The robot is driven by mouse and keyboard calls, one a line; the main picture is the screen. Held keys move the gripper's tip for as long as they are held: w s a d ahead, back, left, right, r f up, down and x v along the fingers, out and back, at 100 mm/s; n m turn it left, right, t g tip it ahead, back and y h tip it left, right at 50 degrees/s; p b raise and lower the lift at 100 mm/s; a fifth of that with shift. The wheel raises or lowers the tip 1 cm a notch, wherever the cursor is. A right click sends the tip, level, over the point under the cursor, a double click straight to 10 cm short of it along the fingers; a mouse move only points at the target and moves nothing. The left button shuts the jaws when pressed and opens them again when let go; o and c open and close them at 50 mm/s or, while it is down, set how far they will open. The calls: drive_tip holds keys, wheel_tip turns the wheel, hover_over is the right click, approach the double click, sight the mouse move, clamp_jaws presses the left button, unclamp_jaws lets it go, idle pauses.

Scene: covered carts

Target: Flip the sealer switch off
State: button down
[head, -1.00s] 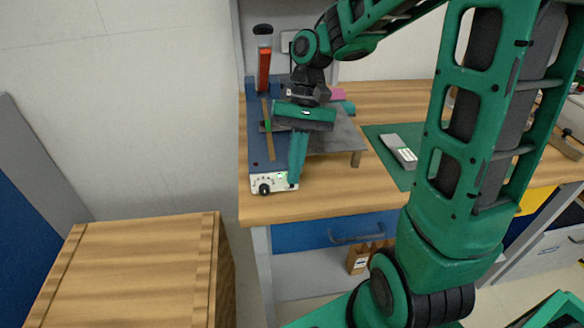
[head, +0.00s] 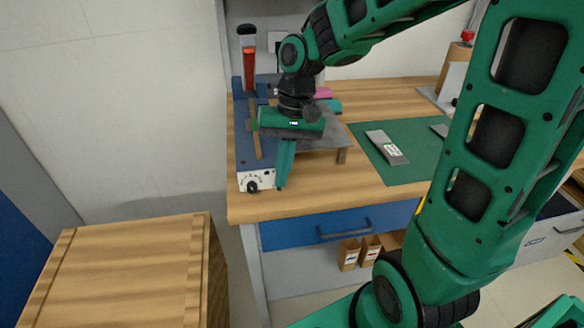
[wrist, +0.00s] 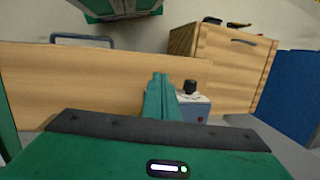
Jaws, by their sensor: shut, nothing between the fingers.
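The sealer (head: 244,140) is a long blue machine on the wooden bench, with a raised red-and-black lever (head: 249,60). Its white front panel (head: 243,181) carries a black knob (head: 252,187); no green glow shows on it. In the wrist view the panel (wrist: 186,100) shows the knob (wrist: 190,87) and a small reddish spot (wrist: 201,119); I cannot tell if that is the switch or a lamp. My gripper (head: 281,186) is shut and empty, pointing down just right of the panel. It also shows in the wrist view (wrist: 160,77). Contact cannot be made out.
A grey plate-topped stand (head: 325,140) is behind my gripper. A green mat (head: 410,172) with a grey-white item (head: 386,146) lies to the right. A wooden crate (head: 130,270) stands at front left. The bench's front edge is close to the panel.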

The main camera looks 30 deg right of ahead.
drive_tip(key=shift+s+d+r, duration=0.1)
drive_tip(key=shift+s+r, duration=0.25)
drive_tip(key=shift+s, duration=0.1)
drive_tip(key=shift+w+f, duration=0.5)
drive_tip(key=shift+w, duration=0.35)
drive_tip(key=shift+r, duration=0.1)
drive_tip(key=shift+w+d+r, duration=0.15)
drive_tip(key=shift+w+r, duration=0.1)
drive_tip(key=shift+w, duration=0.15)
drive_tip(key=s+r, duration=0.2)
drive_tip(key=r, duration=0.4)
drive_tip(key=s+d+r, duration=0.1)
drive_tip(key=s+r, duration=0.2)
drive_tip(key=r, duration=0.3)
drive_tip(key=shift+s+r, duration=0.3)
drive_tip(key=shift+s, duration=0.05)
drive_tip(key=shift+d, duration=0.15)
